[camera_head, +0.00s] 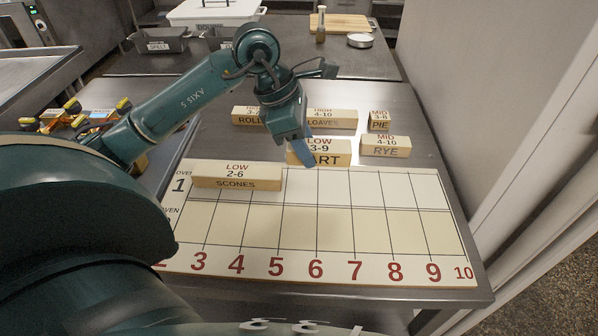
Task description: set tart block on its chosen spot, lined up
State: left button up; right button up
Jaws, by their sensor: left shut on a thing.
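The tart block (330,158) is a pale wooden block marked "LOW 3-9" and "TART". It is at the back edge of the numbered board (425,280), around columns 5 to 6. My left gripper (306,158) is over its left end and shut on it; the fingers hide part of the lettering. I cannot tell whether the block touches the table. The scones block (236,184), marked "LOW 2-6", lies in the oven 1 row at the left of the board. My right gripper is not in view.
Behind the tart block stand the rolls block (248,121), loaves block (331,124), pie block (379,125) and rye block (385,151). The board's right part and its lower row are bare. Bins, a cutting board (345,23) and a round tin (360,40) are farther back.

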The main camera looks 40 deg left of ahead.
aim_at(313, 186)
pick_arm(q)
notch_tip(313, 186, down, 4)
jog(key=shift+w+d+r, duration=0.1)
jog(key=shift+r, duration=0.1)
jog(key=shift+f, duration=1.85)
jog(key=shift+f, duration=0.25)
jog(key=o, duration=1)
jog(key=shift+r, duration=0.1)
